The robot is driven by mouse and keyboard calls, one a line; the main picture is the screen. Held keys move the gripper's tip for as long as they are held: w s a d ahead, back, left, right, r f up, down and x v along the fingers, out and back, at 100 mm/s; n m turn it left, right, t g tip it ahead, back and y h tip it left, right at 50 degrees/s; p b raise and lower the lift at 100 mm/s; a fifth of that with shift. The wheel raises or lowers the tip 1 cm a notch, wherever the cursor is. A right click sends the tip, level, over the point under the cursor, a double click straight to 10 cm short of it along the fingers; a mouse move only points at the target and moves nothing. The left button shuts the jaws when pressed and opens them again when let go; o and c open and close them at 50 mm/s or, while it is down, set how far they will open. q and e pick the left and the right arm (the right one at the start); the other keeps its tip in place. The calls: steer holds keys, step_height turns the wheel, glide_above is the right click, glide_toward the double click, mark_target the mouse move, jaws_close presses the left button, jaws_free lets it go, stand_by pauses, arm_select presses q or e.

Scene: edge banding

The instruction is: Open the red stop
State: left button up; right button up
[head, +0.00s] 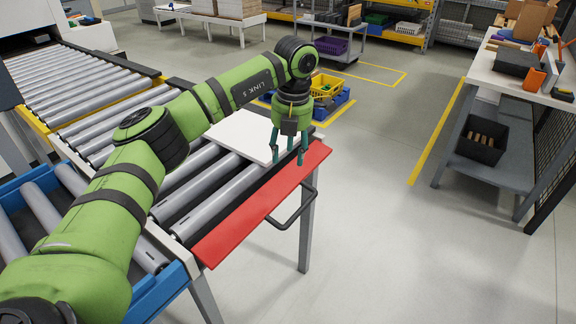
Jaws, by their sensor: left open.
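The red stop (238,224) is a long flat red bar along the right edge of the roller conveyor (188,190). A dark looped handle (292,212) sticks out from its outer side. A white panel (240,134) lies on the rollers just behind the stop. My left gripper (288,158) points down over the far part of the stop, beside the panel's right corner. Its fingers are apart and empty. I cannot tell whether the fingertips touch the stop. My right gripper is not in view.
A workbench (515,77) with tools and a black bin (482,138) on its lower shelf stands at the right. A yellow crate (325,86) and blue crates sit on the floor beyond the conveyor. The floor between conveyor and workbench is clear.

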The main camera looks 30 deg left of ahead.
arm_select(q)
step_height(320, 180, up, 5)
steer(key=shift+d+r, duration=0.15)
steer(key=shift+r, duration=0.05)
steer(key=shift+c, duration=0.4)
